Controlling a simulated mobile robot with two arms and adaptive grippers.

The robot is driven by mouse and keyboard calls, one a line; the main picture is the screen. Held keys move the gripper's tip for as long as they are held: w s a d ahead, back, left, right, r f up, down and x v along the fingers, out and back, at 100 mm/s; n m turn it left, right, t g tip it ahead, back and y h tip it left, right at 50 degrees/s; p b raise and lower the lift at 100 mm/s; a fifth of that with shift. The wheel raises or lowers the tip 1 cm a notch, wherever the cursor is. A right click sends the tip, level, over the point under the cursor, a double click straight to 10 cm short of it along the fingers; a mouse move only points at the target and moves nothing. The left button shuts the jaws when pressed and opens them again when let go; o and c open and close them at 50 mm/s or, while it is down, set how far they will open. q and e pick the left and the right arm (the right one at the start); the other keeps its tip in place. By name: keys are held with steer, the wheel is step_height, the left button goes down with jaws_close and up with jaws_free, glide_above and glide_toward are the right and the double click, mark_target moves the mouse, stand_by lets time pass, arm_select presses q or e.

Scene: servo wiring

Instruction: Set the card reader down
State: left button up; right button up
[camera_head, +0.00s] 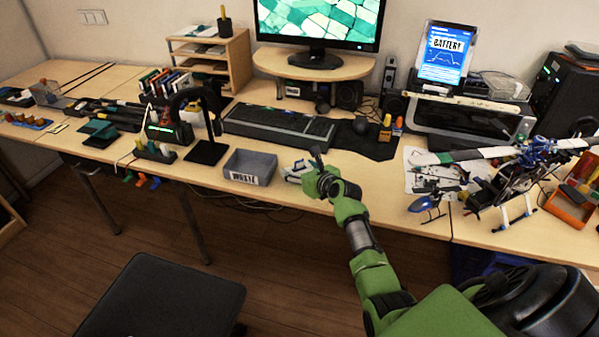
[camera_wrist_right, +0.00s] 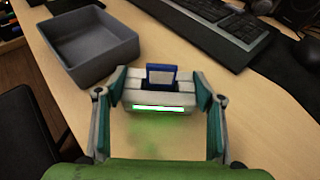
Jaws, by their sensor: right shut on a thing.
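A green glow falls on the wood below the reader. I cannot tell whether its base touches the desk. My left gripper is not in view.
The grey waste bin (camera_head: 232,169) stands just left of the gripper. A keyboard (camera_head: 280,124) lies behind it. A paper sheet and a model helicopter (camera_head: 516,172) are to the right. Bare desk (camera_wrist_right: 265,115) shows right of the reader. A black stool (camera_head: 165,295) stands in front.

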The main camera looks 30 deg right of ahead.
steer(key=shift+f, duration=0.1)
steer(key=o, duration=1.1)
steer(key=shift+s+r, duration=0.2)
steer(key=p+v, duration=0.2)
steer(key=v, duration=0.9)
steer(key=shift+s, duration=0.3)
